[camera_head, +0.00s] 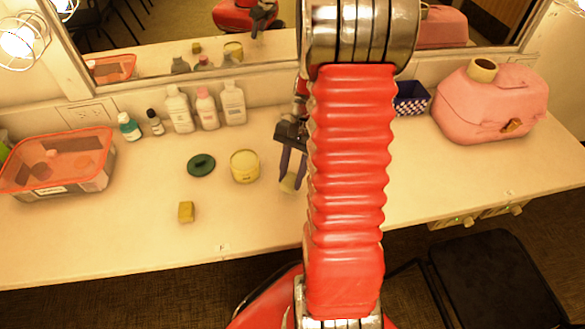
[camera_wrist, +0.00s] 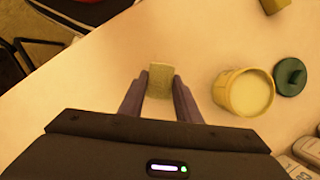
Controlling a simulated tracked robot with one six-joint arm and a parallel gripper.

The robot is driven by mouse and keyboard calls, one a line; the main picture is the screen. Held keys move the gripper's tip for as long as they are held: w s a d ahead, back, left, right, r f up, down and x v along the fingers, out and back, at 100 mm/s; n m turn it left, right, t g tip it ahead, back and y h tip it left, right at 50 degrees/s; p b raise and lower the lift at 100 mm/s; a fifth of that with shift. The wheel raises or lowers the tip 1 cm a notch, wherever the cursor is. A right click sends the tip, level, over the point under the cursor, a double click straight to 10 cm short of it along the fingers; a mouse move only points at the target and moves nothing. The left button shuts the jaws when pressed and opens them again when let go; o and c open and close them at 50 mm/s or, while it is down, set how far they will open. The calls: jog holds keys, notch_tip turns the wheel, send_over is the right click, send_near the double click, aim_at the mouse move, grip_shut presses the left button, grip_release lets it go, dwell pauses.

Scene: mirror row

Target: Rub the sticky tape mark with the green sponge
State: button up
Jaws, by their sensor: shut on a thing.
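My gripper (camera_head: 289,182) is over the table, left of my red arm. In the wrist view its two dark fingers (camera_wrist: 159,95) are closed on the sides of a dull green block, the green sponge (camera_wrist: 159,79). I cannot pick out the sticky tape mark for certain; a small pale label (camera_head: 221,247) is at the table's front edge, and my arm hides part of the table.
A yellow tub (camera_head: 245,167), dark green lid (camera_head: 201,165) and yellow block (camera_head: 186,212) lie left of my gripper. Several bottles (camera_head: 180,110) stand by the mirror. A clear bin (camera_head: 60,180) is far left, a pink case (camera_head: 490,105) right. The right front table is clear.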

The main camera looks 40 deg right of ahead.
jog(key=shift+r, duration=2.1)
